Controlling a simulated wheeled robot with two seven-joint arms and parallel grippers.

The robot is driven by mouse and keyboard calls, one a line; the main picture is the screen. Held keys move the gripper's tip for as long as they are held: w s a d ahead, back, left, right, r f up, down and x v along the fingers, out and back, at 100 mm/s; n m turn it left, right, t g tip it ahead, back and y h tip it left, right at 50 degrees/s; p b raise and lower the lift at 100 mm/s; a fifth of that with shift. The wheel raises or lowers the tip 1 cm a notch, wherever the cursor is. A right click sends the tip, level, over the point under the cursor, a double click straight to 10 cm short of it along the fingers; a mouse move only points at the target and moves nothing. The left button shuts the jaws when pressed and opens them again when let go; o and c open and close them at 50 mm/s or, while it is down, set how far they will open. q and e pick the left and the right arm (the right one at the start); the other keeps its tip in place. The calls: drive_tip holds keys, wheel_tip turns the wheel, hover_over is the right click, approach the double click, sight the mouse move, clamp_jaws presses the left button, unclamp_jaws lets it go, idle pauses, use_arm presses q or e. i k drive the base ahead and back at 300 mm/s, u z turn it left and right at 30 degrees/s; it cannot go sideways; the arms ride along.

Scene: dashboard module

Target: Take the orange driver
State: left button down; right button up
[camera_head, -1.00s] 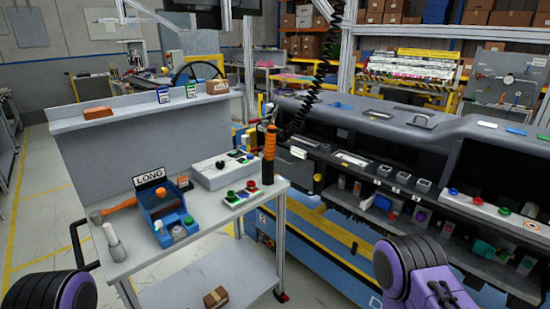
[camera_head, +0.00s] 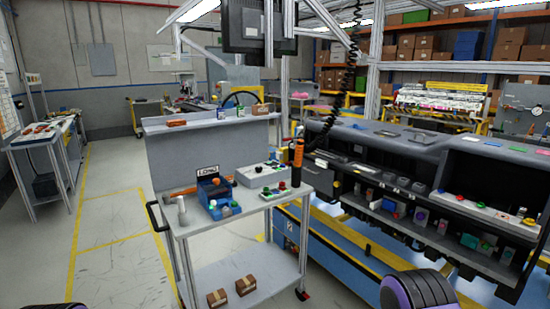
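The orange driver (camera_head: 298,153) is an upright tool with an orange grip and a dark lower part. It hangs from the black coiled cable, or stands just in front of it; I cannot tell which. It is at the right edge of the grey cart (camera_head: 224,225), beside the dashboard module (camera_head: 400,150). My grippers are both outside the view. Only a purple and black part of my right arm shows at the bottom right, and a dark sliver of my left arm at the bottom left.
A workbench (camera_head: 45,150) stands at the left. The floor left of the cart is clear.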

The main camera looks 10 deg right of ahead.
sight(298, 154)
drive_tip(key=u, duration=0.7)
drive_tip(key=i, duration=0.7)
drive_tip(key=u, duration=0.5)
drive_tip(key=i, duration=0.85)
drive_tip(key=z, duration=0.4)
